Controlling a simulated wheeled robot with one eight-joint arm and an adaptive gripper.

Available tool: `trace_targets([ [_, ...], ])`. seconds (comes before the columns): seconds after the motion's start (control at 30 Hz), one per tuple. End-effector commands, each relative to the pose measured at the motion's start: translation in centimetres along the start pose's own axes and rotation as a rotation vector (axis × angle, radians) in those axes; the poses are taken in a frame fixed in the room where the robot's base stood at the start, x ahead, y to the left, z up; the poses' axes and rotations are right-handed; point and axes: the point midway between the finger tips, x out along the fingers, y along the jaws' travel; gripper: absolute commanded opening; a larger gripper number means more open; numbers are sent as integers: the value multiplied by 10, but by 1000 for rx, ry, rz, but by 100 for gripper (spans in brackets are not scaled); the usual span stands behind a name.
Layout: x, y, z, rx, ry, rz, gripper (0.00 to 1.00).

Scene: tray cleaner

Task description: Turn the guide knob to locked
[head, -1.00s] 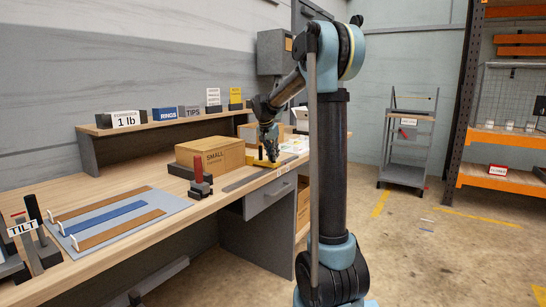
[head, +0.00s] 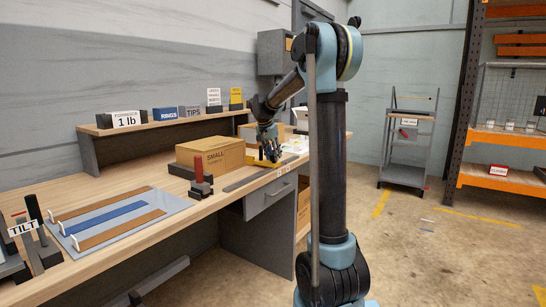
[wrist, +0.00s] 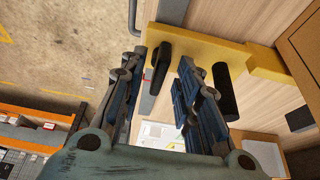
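A yellow guide bar (wrist: 225,55) lies on the wooden bench in the wrist view; it also shows at the bench's front edge in the head view (head: 254,165). A black, elongated knob (wrist: 160,66) stands on its left end, and a black cylindrical post (wrist: 223,88) stands further right. My gripper (wrist: 162,58) is open, with one finger on each side of the elongated knob. A narrow gap shows on both sides; contact cannot be told. In the head view my gripper (head: 270,150) is low over the bar and hides the knob. No lock marking is readable.
A cardboard box marked SMALL (head: 210,154) and a red-handled black device (head: 200,180) stand left of my gripper. A grey panel with brown and blue strips (head: 122,217) lies further left. A shelf with labelled blocks (head: 165,127) runs along the back.

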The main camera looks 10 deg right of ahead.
Motion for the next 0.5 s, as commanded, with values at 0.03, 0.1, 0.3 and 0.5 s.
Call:
trace_targets([
  [0.03, 0, 0, 0, 0, 0, 0, 30],
  [0.1, 0, 0, 0, 0, 0, 1, 30],
  [0.3, -5, 0, 0, 0, 0, 1, 30],
  [0.5, -33, 1, 0, -1, 0, 1, 30],
])
